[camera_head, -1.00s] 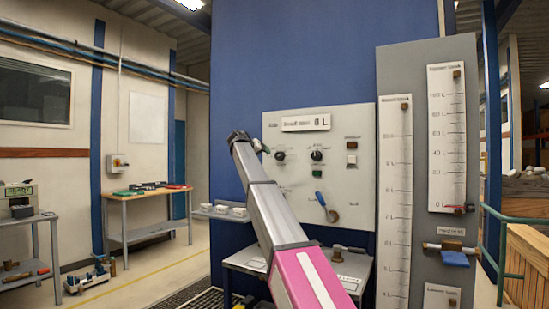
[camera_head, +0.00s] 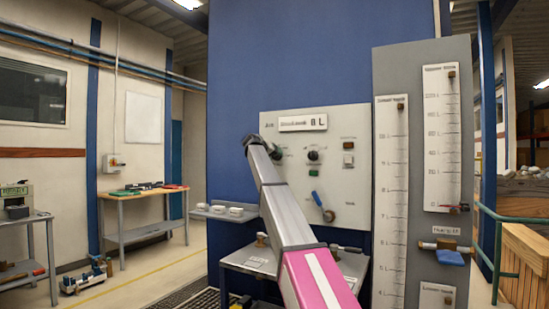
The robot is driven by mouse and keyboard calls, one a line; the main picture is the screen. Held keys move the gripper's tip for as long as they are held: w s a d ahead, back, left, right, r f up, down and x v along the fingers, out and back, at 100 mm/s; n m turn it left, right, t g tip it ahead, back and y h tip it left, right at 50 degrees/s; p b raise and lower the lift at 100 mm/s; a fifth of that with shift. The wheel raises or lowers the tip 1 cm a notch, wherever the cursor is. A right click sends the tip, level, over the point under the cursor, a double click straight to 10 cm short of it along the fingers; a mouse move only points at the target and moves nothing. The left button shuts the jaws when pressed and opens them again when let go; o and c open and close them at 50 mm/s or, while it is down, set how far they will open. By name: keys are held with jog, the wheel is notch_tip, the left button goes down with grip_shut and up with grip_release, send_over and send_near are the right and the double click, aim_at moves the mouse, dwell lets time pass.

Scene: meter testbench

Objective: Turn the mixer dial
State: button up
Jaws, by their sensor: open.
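A light panel (camera_head: 348,215) on the blue wall carries two dark round dials, one (camera_head: 277,153) on the left and one (camera_head: 313,155) to its right. Their labels are too small to read, so I cannot tell which is the mixer dial. My arm reaches up from the bottom, and my gripper (camera_head: 271,150) is small at its far end, at the left dial in the picture. The gripper is open; its fingers are partly hidden and blurred. I cannot tell whether they touch the dial or stand around it.
A blue-handled lever (camera_head: 322,207) sits below the dials, with small buttons (camera_head: 348,153) at right. A grey board with scales (camera_head: 390,130) stands to the right. A metal table (camera_head: 240,259) is below the panel. A workbench (camera_head: 143,195) stands far left.

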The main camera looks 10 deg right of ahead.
jog(key=shift+w+d+f, duration=0.15)
jog(key=shift+w+d, duration=0.05)
jog(key=shift+c, duration=0.3)
jog(key=c, duration=0.9)
jog(key=shift+o, duration=0.2)
